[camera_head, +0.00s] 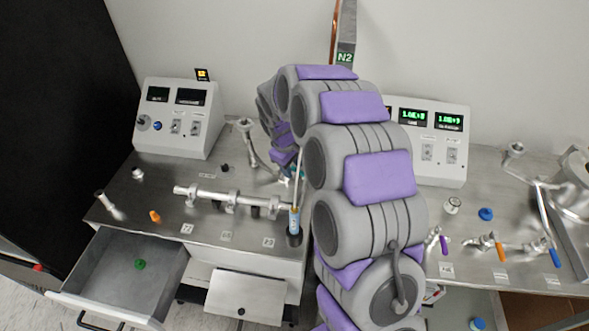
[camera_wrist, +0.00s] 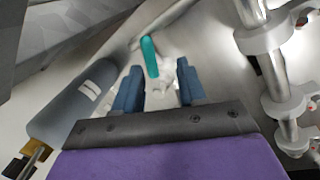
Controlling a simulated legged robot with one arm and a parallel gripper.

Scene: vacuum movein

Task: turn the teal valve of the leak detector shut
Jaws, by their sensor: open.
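The teal valve handle (camera_wrist: 149,57) shows in the wrist view just beyond and between my fingertips, on a pale metal fitting. It stands apart from both fingers. My gripper (camera_wrist: 158,84) is open, with its two blue fingers spread and nothing held between them. In the head view my grey and purple arm reaches over the bench and hides most of the valve area; only a small teal spot shows beside the arm.
A metal pipe manifold (camera_head: 232,201) lies close to the gripper; it is at the right of the wrist view (camera_wrist: 285,100). A dark grey cylinder (camera_wrist: 75,103) stands at left there. A drawer (camera_head: 110,262) hangs open at front left. Control boxes (camera_head: 180,118) stand behind.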

